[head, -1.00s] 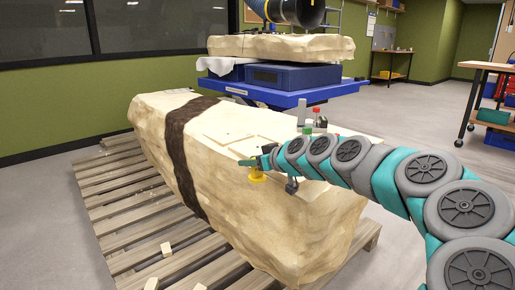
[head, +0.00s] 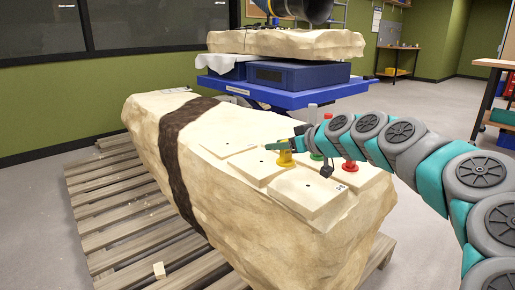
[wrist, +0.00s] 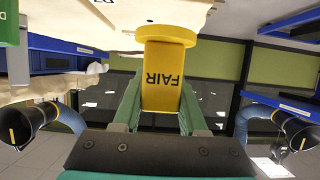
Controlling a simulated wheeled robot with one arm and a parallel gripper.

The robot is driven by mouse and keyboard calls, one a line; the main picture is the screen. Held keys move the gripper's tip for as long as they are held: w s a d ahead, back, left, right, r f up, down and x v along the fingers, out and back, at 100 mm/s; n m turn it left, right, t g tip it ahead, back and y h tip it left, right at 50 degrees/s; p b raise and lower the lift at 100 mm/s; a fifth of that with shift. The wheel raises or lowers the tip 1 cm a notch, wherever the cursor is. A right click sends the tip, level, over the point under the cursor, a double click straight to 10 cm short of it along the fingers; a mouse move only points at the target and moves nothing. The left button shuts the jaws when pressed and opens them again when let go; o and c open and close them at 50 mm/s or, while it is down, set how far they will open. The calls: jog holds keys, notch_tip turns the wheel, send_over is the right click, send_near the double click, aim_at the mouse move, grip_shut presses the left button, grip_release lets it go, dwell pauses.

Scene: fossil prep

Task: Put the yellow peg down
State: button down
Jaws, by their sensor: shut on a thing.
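The yellow peg (head: 286,159) has a wide round flange and is held by my gripper (head: 291,145) at the top of the big pale stone block (head: 240,215). In the wrist view the peg (wrist: 162,82) stands between my two green fingers (wrist: 161,100), with "FAIR" on its side and its flange away from my palm. The flange is close to the pale slab (wrist: 110,12); I cannot tell whether it touches. Pale plates with small dark holes lie on the block: one at left (head: 228,147), one in the middle (head: 258,168), one in front (head: 308,193).
A green-based peg (head: 317,156) and a red peg (head: 349,166) stand just right of my gripper. A grey-white upright piece (head: 312,112) is behind. A blue cart (head: 285,96) with another slab stands beyond. A wooden pallet (head: 125,215) lies underneath.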

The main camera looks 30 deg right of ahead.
jog(key=w, duration=0.4)
jog(key=w+f+p, duration=0.1)
jog(key=w, duration=0.7)
jog(key=shift+w+d+f, duration=0.15)
jog(key=shift+w+d, duration=0.1)
jog(key=shift+w, duration=0.05)
jog(key=shift+w+f, duration=0.15)
jog(key=shift+f, duration=1.6)
jog(key=shift+f, duration=0.2)
jog(key=shift+c, duration=2.2)
grip_release()
jog(key=shift+r, duration=0.15)
jog(key=shift+r+p, duration=0.2)
jog(key=shift+p, duration=0.15)
jog(key=b+v, duration=0.1)
jog(key=v, duration=1.1)
